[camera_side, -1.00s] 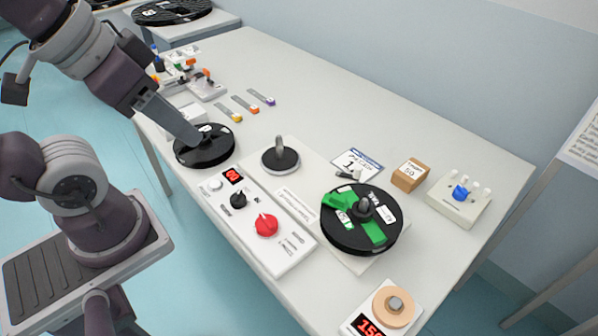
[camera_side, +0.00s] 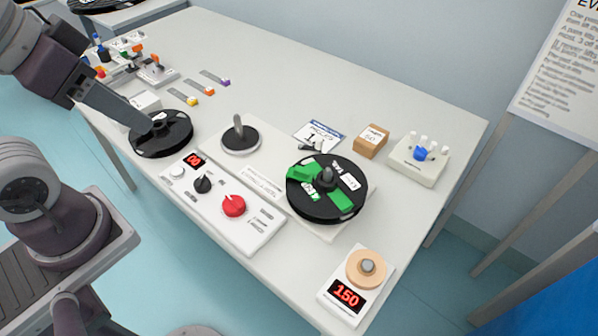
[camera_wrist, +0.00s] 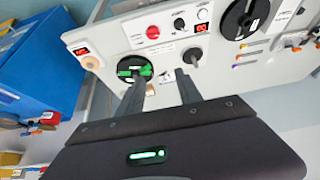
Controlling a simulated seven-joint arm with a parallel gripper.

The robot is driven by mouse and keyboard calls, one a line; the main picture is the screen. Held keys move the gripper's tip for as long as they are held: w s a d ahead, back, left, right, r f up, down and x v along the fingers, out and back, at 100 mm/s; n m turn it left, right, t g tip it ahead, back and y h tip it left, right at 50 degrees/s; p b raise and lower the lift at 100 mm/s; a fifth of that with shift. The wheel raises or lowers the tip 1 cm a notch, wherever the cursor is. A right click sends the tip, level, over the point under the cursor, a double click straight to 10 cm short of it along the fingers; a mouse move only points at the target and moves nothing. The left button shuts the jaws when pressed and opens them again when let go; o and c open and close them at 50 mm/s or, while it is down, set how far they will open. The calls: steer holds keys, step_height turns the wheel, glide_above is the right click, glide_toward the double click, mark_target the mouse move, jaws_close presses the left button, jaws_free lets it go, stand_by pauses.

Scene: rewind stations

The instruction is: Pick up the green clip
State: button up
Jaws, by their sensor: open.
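Two green pieces lie on the black reel (camera_side: 328,213) at the right of the table, one at the left (camera_side: 303,172) and one at the front right (camera_side: 340,200). I cannot tell whether either is the green clip. The same reel with green on it shows in the wrist view (camera_wrist: 124,72). A row of clips with yellow, orange and purple ends lies at the back left; I see no clear green one there. My gripper (camera_side: 152,126) is open and appears over the left black reel (camera_side: 170,143) in the side view. In the wrist view its two fingers (camera_wrist: 162,88) are apart with nothing between them.
A control panel with a red knob (camera_side: 233,206) runs along the front edge. A grey spindle (camera_side: 239,135), a brown box (camera_side: 371,140), a white block with a blue knob (camera_side: 420,153) and a scale (camera_side: 340,297) stand nearby. A coloured rack (camera_side: 150,70) is at the back left.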

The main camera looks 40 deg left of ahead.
mark_target(299, 169)
steer(key=w+a+f+m+t, duration=0.1)
steer(key=w+a+f+m, duration=0.15)
steer(key=w, duration=0.65)
steer(key=w+a+f+m+t, duration=0.1)
steer(key=w+a+f+m, duration=0.15)
steer(key=w, duration=0.65)
steer(key=w+a+f+m+t, duration=0.2)
steer(key=w+a+f, duration=0.1)
steer(key=w, duration=0.7)
steer(key=w+d+f+m+g+h, duration=0.1)
steer(key=d+f+m+h, duration=0.4)
steer(key=f, duration=0.6)
steer(key=s+d+f+m+g+h, duration=0.1)
steer(key=s+d+f+g+h, duration=0.2)
steer(key=s+d+f+h, duration=0.3)
steer(key=shift+h, duration=0.7)
steer(key=x, duration=0.6)
steer(key=shift+s+d, duration=0.25)
steer(key=shift+d, duration=0.2)
steer(key=shift+r, duration=0.1)
jaws_close()
